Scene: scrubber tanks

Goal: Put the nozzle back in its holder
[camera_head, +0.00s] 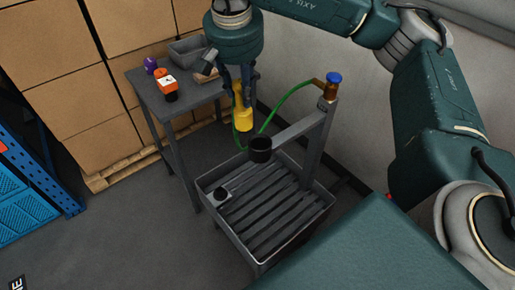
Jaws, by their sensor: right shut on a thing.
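The yellow nozzle (243,117) is held by my right gripper (239,88), which is shut on its upper part. The nozzle hangs roughly upright, with a green hose (285,100) running from it to a brass fitting with a blue knob (333,78) on a grey post. The holder looks like the black cup (260,150) at the end of a grey side arm from that post. My left gripper is not in view.
A grey basin (213,182) with a slatted rack and a dark round piece stands below the cup. A grey table (152,98) behind left bears an orange device (166,84), a purple item (150,65) and a grey bin (188,50). Stacked cartons (70,105) stand at left.

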